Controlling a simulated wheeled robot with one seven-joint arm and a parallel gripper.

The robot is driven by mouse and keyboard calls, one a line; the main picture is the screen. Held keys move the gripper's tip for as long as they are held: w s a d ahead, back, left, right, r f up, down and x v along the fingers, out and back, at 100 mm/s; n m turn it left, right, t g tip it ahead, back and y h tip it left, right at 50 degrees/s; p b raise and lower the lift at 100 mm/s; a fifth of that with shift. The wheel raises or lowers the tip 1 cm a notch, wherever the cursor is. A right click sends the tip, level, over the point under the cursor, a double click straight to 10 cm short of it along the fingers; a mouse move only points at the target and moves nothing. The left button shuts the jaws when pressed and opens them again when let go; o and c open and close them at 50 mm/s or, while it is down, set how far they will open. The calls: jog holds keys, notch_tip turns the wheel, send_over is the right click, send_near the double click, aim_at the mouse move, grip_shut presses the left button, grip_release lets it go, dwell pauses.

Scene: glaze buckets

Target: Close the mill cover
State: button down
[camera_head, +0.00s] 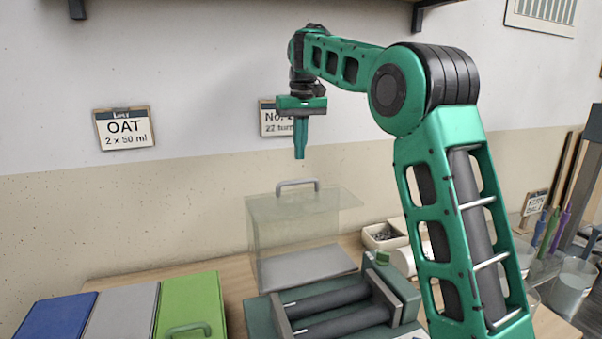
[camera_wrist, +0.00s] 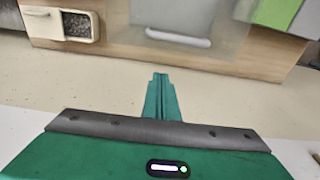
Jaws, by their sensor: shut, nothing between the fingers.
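The clear mill cover (camera_head: 272,232) stands behind the rollers, over a grey plate, with a grey handle (camera_head: 297,183) along its top. The mill (camera_head: 262,318) is a green frame with dark rollers at the front, and the rollers lie uncovered. My gripper (camera_head: 299,156) points down, shut and empty, a little above the handle and apart from it. In the wrist view my shut fingers (camera_wrist: 160,76) show in the middle, and the handle (camera_wrist: 178,38) lies beyond them near the top. How the cover joins the mill cannot be told.
Blue, grey and green lidded boxes (camera_head: 195,302) stand at the left front. Clear jars (camera_head: 572,285) stand at the right.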

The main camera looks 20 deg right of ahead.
aim_at(306, 189)
jog(key=f, duration=0.2)
jog(key=s+f, duration=0.1)
jog(key=f, duration=0.2)
jog(key=shift+s+d+f, duration=0.4)
jog(key=shift+s+r, duration=0.1)
jog(key=shift+s, duration=0.65)
